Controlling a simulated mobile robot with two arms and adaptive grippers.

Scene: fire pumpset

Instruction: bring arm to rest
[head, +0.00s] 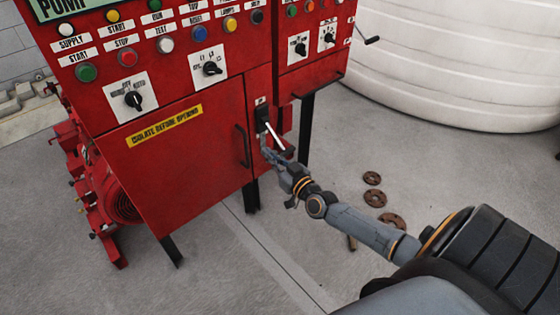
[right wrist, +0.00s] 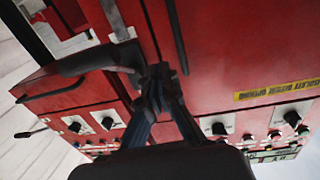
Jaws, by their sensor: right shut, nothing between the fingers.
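My right arm reaches in from the lower right in the head view. Its gripper (head: 268,152) is shut with nothing in it, at the front of the red pump control panel (head: 190,165). The fingertips are close below a black switch with a pale lever (head: 273,135); whether they touch it I cannot tell. In the right wrist view the closed fingers (right wrist: 157,78) point at the red panel (right wrist: 215,50), which appears turned over, and a black handle crosses beside them. My left gripper is not in view.
The panel carries buttons, rotary knobs and a door handle (head: 242,146), and stands on black legs. Red machinery (head: 115,205) is at its left. A white ribbed tank (head: 460,65) stands at the back right.

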